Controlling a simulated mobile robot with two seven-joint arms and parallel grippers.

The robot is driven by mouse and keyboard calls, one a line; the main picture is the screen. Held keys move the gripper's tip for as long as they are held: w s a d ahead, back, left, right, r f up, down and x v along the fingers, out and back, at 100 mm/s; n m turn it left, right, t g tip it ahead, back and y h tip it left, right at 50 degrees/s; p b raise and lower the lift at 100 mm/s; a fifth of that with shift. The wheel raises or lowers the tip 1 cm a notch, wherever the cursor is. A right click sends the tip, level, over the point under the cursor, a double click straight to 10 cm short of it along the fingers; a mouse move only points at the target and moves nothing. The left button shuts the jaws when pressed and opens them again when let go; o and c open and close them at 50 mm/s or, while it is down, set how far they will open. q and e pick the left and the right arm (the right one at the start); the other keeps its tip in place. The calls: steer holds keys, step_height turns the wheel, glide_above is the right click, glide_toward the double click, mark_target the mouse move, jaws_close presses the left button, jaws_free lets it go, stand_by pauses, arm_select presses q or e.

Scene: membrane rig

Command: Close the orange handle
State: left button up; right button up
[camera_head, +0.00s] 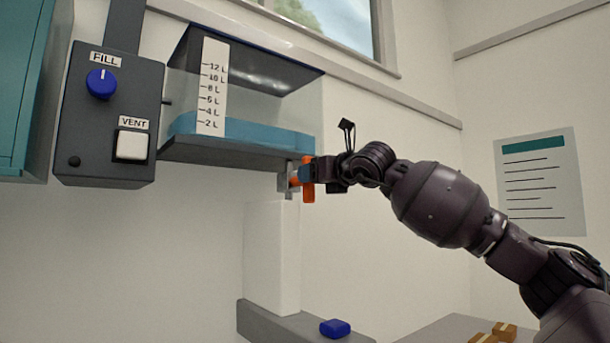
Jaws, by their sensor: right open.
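The orange handle (308,190) is on a grey valve fitting (286,182) under the right end of the water tank (240,143). The part of it that shows stands upright, and the rest is hidden behind my gripper. My right gripper (308,173) comes in from the right and is at the handle, with its fingers overlapping it in the picture. It is open. I cannot tell whether the fingers touch the handle. My left gripper is not in view.
A dark control box (110,160) with a blue FILL knob (101,83) and a white VENT button (131,146) is left of the tank. A blue block (335,328) lies on a grey ledge (285,325) below. Brown boxes (493,334) sit at lower right.

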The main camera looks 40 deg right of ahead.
steer(key=w+p, duration=0.1)
steer(key=w, duration=0.2)
steer(key=shift+w+d+r, duration=0.1)
steer(key=shift+r, duration=0.05)
steer(key=shift+w, duration=0.5)
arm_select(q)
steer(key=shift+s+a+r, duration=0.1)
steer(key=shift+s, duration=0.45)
arm_select(e)
steer(key=c, duration=0.9)
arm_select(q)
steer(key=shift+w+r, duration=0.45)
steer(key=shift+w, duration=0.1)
